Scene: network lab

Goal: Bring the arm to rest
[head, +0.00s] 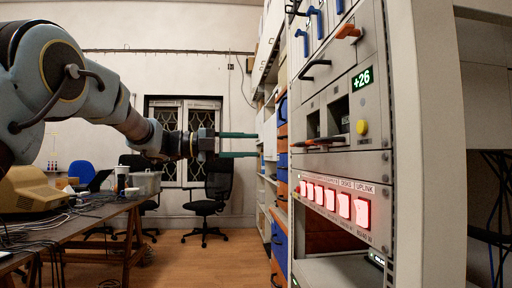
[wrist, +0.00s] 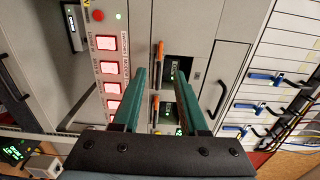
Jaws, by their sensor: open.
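My arm reaches in from the left in the head view, stretched out above the table. My gripper (head: 257,145) is open and empty, its two green fingers apart and pointing right toward the rack. In the wrist view my gripper (wrist: 172,75) also shows open, with nothing between the fingers. Beyond the fingers is a grey rack panel (head: 345,100) with orange levers, small lit displays and a row of lit red-white buttons (head: 332,200). I cannot tell the exact gap between fingertips and the rack, but no contact shows.
Office chairs (head: 208,205) stand behind. The rack front has protruding handles (head: 315,66). Wooden floor (head: 200,260) between table and rack is clear.

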